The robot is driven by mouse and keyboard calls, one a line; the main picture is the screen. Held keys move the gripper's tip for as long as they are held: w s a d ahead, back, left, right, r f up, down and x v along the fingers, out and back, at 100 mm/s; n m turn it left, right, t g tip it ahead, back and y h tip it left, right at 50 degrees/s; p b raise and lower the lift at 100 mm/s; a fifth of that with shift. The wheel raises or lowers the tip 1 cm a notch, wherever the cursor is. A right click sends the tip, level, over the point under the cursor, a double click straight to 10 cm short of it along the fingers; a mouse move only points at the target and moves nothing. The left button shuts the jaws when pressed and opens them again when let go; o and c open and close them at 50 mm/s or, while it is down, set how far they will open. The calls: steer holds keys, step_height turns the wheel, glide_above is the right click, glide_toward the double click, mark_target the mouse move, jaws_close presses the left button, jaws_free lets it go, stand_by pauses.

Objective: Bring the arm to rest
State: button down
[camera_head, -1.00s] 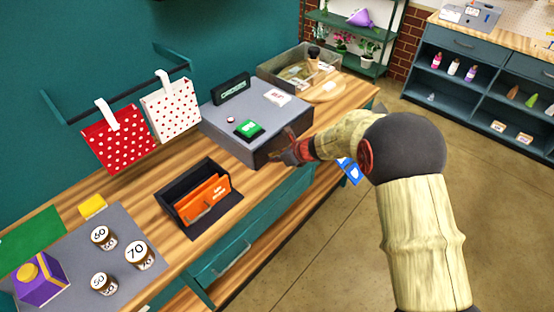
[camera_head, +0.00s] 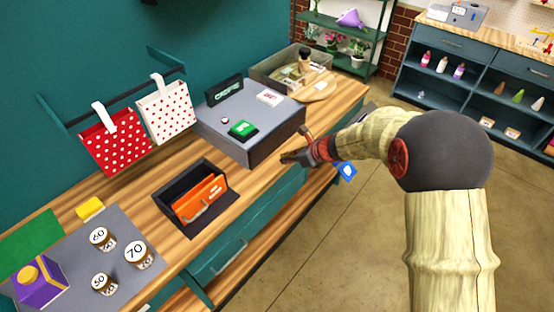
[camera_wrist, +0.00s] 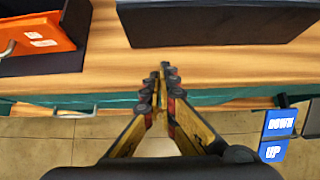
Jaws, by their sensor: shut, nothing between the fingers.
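My gripper (camera_head: 290,157) is at the front edge of the wooden counter (camera_head: 264,172), beside the front of the grey box (camera_head: 262,147). In the wrist view my gripper (camera_wrist: 162,72) has its two fingers together at the tips with nothing between them. My arm reaches in from the right side of the head view, bent at a dark round joint. In the wrist view the fingertips lie over the counter's wood strip (camera_wrist: 200,75), apart from the dark box side (camera_wrist: 215,22) beyond them.
An orange item (camera_head: 201,197) sits in a black holder (camera_head: 170,196) on the counter. Jars (camera_head: 138,252) stand on a grey mat (camera_head: 70,262). Blue DOWN and UP buttons (camera_wrist: 278,134) show at the counter front. Floor (camera_head: 360,240) is clear in front.

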steer(key=s+d+r+n+g+h, duration=0.1)
steer(key=s+d+r+n+g, duration=0.15)
steer(key=s+n, duration=0.6)
steer(key=s+d+r+n+g+h, duration=0.1)
steer(key=s+d+n+g, duration=0.15)
steer(key=s+n, duration=0.6)
steer(key=s+d+r+n+t+h+b, duration=0.1)
steer(key=s+d+r+n+t+h, duration=0.1)
steer(key=s+d+r+n, duration=0.2)
steer(key=s+d+r+n+t+h+b, duration=0.2)
steer(key=s+d+r+n+t+h, duration=0.1)
steer(key=s+d+r, duration=0.8)
steer(key=shift+s+d+n, duration=0.45)
steer(key=shift+s+n, duration=0.15)
steer(key=shift+s, duration=2.15)
